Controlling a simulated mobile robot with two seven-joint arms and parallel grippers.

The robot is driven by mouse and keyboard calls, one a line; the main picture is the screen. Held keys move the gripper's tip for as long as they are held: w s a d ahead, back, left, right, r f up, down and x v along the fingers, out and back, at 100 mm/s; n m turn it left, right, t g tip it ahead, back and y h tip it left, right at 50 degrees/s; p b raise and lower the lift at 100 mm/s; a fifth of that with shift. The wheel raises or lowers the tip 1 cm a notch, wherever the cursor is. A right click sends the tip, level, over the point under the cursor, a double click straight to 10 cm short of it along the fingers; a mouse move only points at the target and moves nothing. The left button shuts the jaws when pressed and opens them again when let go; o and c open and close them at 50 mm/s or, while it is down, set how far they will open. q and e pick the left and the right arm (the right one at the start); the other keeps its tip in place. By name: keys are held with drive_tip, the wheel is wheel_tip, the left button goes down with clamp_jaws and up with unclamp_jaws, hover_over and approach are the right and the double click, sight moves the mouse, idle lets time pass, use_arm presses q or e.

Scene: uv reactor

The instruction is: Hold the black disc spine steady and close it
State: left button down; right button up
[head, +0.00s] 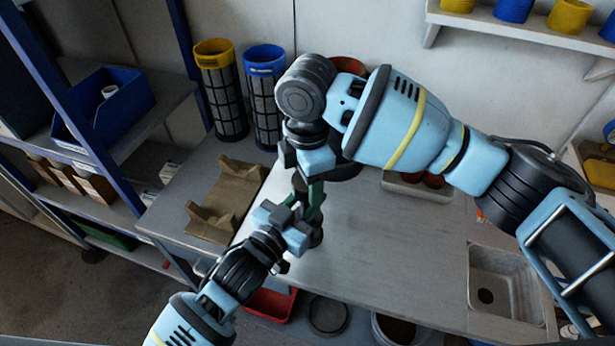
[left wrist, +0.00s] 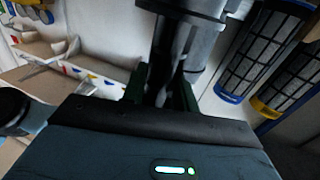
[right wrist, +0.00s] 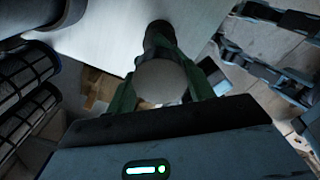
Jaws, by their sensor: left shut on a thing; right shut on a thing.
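The black disc spine (head: 316,237) stands upright on the grey worktop (head: 400,240), mostly hidden by my grippers in the head view. My right gripper (head: 299,184) comes down from above; in the right wrist view its green fingers are shut on either side of the spine's round grey end (right wrist: 162,80). My left gripper (head: 308,202) reaches in lower down from the front left; in the left wrist view its green fingers close on the dark shaft of the spine (left wrist: 175,60). I cannot tell whether the spine is open or closed.
A yellow-topped filter cartridge (head: 222,95) and a blue-topped one (head: 264,100) stand at the back left. Brown cardboard (head: 228,190) lies left of the spine. A sink (head: 500,290) is at the right, a blue bin (head: 130,105) on the left shelf.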

drive_tip(key=m, duration=1.2)
drive_tip(key=o, duration=1.1)
drive_tip(key=shift+c, duration=0.2)
drive_tip(key=shift+r, duration=2.2)
drive_tip(key=shift+c, duration=0.4)
